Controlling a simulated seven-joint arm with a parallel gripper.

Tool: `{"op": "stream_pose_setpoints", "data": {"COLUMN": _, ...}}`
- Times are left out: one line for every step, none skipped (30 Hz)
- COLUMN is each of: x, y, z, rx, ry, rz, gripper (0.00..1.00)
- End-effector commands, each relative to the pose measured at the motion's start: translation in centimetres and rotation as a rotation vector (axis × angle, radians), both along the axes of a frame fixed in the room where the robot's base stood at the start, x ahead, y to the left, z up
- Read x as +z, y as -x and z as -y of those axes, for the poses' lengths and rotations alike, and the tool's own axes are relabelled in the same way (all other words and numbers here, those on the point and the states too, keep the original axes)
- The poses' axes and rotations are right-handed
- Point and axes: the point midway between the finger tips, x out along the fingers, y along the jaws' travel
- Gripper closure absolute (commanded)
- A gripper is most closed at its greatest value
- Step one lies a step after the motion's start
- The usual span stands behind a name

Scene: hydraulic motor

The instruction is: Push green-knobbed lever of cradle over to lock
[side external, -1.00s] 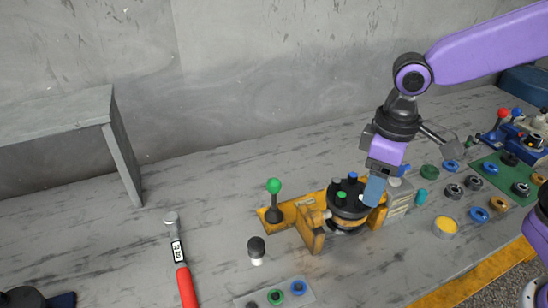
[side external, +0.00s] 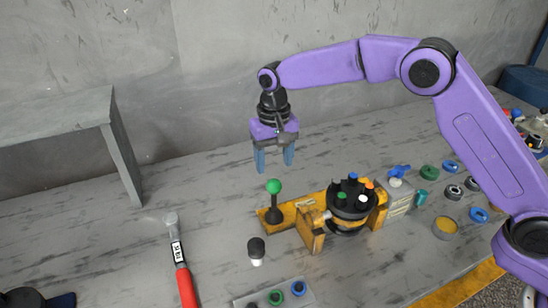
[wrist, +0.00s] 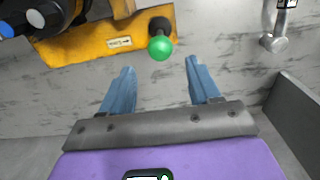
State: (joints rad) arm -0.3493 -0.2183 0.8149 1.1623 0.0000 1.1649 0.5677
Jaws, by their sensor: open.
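The lever with a green knob (side external: 274,187) stands upright at the left end of the yellow cradle (side external: 315,238). In the wrist view the green knob (wrist: 160,48) shows beyond the fingertips, roughly midway between them, with a small arrow label on the cradle (wrist: 85,45) beside it. The black motor (side external: 349,198) with coloured plugs sits in the cradle. My gripper (side external: 274,168) is open and empty, its blue fingers pointing down. In the side view it appears above and behind the knob, not touching it.
A dark-capped bottle-like part (side external: 257,250) stands in front of the lever. A plate with coloured rings (side external: 277,295) lies at the front. Several rings and caps lie at right.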

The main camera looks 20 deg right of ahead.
Motion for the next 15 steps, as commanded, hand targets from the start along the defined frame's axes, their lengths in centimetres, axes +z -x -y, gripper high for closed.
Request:
{"op": "stream_pose_setpoints", "data": {"x": -0.2, "y": 0.0, "z": 0.0, "rx": -0.002, "ry": 0.000, "rz": 0.000, "gripper": 0.38}}
{"op": "stream_pose_setpoints", "data": {"x": -0.3, "y": -0.1, "z": 0.0, "rx": -0.003, "ry": 0.000, "rz": 0.000, "gripper": 0.38}}
{"op": "stream_pose_setpoints", "data": {"x": -0.4, "y": -0.1, "z": 0.0, "rx": -0.003, "ry": 0.000, "rz": 0.000, "gripper": 0.38}}
{"op": "stream_pose_setpoints", "data": {"x": -0.6, "y": -0.1, "z": 0.0, "rx": -0.002, "ry": 0.000, "rz": 0.000, "gripper": 0.38}}
{"op": "stream_pose_setpoints", "data": {"x": -0.8, "y": 0.0, "z": 0.0, "rx": -0.002, "ry": 0.001, "rz": -0.001, "gripper": 0.38}}
{"op": "stream_pose_setpoints", "data": {"x": -1.1, "y": 0.0, "z": 0.0, "rx": -0.002, "ry": 0.001, "rz": -0.002, "gripper": 0.38}}
{"op": "stream_pose_setpoints", "data": {"x": -1.4, "y": 0.0, "z": 0.0, "rx": -0.002, "ry": 0.001, "rz": -0.002, "gripper": 0.38}}
{"op": "stream_pose_setpoints", "data": {"x": -1.7, "y": 0.0, "z": 0.0, "rx": -0.002, "ry": 0.001, "rz": -0.002, "gripper": 0.38}}
{"op": "stream_pose_setpoints", "data": {"x": -2.1, "y": 0.0, "z": 0.1, "rx": -0.002, "ry": 0.002, "rz": -0.003, "gripper": 0.38}}
{"op": "stream_pose_setpoints", "data": {"x": -2.4, "y": 0.0, "z": 0.1, "rx": -0.002, "ry": 0.002, "rz": -0.003, "gripper": 0.38}}
{"op": "stream_pose_setpoints", "data": {"x": -2.7, "y": 0.0, "z": 0.1, "rx": -0.002, "ry": 0.001, "rz": -0.002, "gripper": 0.38}}
{"op": "stream_pose_setpoints", "data": {"x": -3.1, "y": 0.0, "z": 0.0, "rx": -0.001, "ry": 0.001, "rz": -0.001, "gripper": 0.38}}
{"op": "stream_pose_setpoints", "data": {"x": -3.4, "y": 0.0, "z": 0.0, "rx": -0.001, "ry": 0.001, "rz": -0.002, "gripper": 0.38}}
{"op": "stream_pose_setpoints", "data": {"x": -3.7, "y": 0.0, "z": 0.0, "rx": -0.001, "ry": 0.001, "rz": -0.002, "gripper": 0.38}}
{"op": "stream_pose_setpoints", "data": {"x": -4.2, "y": 0.0, "z": 0.0, "rx": -0.001, "ry": 0.001, "rz": -0.002, "gripper": 0.38}}
